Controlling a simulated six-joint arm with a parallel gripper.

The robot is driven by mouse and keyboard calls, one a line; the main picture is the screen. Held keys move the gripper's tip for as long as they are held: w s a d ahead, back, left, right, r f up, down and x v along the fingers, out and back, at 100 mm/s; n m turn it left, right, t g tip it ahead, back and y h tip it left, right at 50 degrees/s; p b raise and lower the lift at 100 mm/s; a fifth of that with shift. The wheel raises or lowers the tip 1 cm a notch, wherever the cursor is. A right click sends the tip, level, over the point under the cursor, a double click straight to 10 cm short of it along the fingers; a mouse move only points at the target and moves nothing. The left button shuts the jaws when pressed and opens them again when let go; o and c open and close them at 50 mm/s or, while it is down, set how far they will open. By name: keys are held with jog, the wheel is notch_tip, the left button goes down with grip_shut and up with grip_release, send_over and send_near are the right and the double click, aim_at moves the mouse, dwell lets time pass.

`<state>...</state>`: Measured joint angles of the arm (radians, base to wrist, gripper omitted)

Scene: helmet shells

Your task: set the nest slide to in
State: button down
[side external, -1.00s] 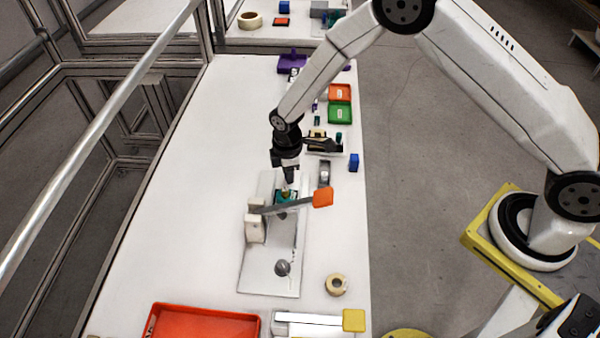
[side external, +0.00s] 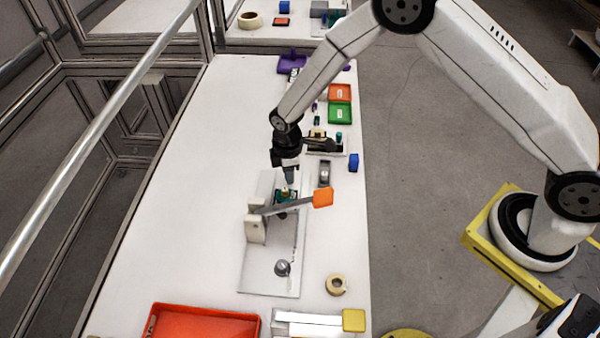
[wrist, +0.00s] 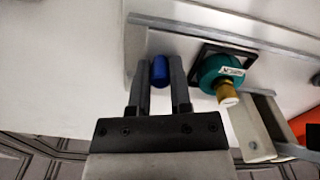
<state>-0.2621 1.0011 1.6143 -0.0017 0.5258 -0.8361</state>
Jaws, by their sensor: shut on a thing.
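In the wrist view, my gripper (wrist: 160,78) is shut on a blue knob (wrist: 160,71), with one finger on each side of it. Just right of the fingers, a teal round part (wrist: 219,70) with a brass tip sits in a dark square frame (wrist: 203,51), which looks like the nest. In the side view, my gripper (side external: 289,180) points down at the far end of the grey fixture plate (side external: 262,270), by the teal part (side external: 281,197). The blue knob is hidden there. How the slide stands along its travel is unclear.
A lever with an orange handle (side external: 323,198) crosses the plate close to my gripper, from a pale block (side external: 255,228). A grey knob (side external: 282,268) stands on the near plate. The table's left is clear.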

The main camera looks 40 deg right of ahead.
jog(key=shift+a, duration=0.1)
jog(key=s+a, duration=0.3)
jog(key=c, duration=0.5)
grip_release()
jog(key=shift+c, duration=0.2)
jog(key=shift+r, duration=0.1)
jog(key=shift+r, duration=3.85)
